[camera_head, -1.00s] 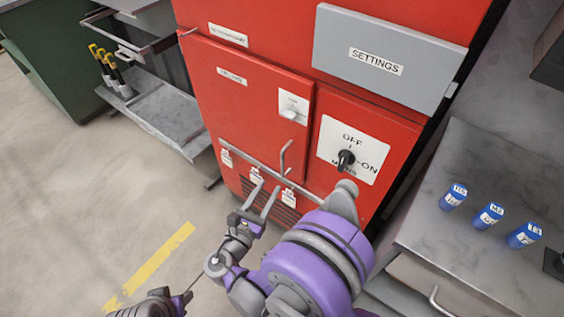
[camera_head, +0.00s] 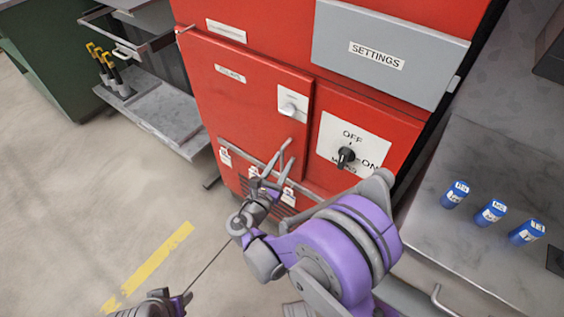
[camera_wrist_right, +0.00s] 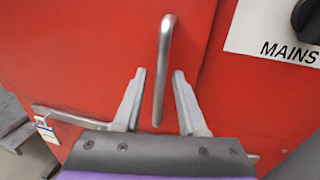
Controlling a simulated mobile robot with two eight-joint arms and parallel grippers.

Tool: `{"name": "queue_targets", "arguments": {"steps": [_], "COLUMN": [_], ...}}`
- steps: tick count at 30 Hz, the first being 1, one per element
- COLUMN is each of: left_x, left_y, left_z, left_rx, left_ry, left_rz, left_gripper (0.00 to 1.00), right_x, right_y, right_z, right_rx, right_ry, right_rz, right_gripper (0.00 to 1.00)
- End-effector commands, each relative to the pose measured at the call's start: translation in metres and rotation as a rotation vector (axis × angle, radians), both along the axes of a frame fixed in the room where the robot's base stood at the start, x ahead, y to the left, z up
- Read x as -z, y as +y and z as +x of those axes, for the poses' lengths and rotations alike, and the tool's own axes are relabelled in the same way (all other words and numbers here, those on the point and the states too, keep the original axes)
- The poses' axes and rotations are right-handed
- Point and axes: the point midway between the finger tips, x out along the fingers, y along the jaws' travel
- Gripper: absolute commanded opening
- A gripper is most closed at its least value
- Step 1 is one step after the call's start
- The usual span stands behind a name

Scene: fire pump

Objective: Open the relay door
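The red relay door (camera_head: 245,95) is on the left of the red cabinet and looks shut. It carries a label and a white plate with a grey knob (camera_head: 292,110). Its thin upright metal handle (camera_wrist_right: 163,70) is near its lower right edge. My right gripper (camera_head: 271,170) is in front of the handle. In the right wrist view my right gripper (camera_wrist_right: 158,73) is open, with the handle's lower end showing between the two fingers. I cannot tell whether they touch it. My left gripper's fingers do not show.
A MAINS switch (camera_head: 346,157) and a grey SETTINGS panel (camera_head: 385,60) are on the cabinet. A grey bar (camera_head: 235,153) with hanging tags runs across its lower front. A worktop (camera_head: 480,250) with blue cylinders (camera_head: 490,212) is at right. The floor at left is clear.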

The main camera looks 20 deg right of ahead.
Motion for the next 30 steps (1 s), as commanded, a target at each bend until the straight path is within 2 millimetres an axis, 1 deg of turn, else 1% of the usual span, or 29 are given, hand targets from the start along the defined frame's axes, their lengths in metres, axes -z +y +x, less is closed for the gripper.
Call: {"name": "queue_targets", "arguments": {"steps": [1,6,30], "left_x": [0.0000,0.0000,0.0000], "left_y": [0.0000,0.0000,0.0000], "left_z": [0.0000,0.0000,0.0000], "left_rx": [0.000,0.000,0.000], "left_ry": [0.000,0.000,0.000], "left_rz": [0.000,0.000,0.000], "left_gripper": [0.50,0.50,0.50], "right_x": [0.0000,0.0000,0.0002], "right_y": [0.0001,0.0002,0.0001], "right_z": [-0.0002,-0.0002,-0.0003], "right_rx": [0.000,0.000,0.000], "right_ry": [0.000,0.000,0.000], "right_rz": [0.000,0.000,0.000], "right_gripper": [0.30,0.00,0.00]}}
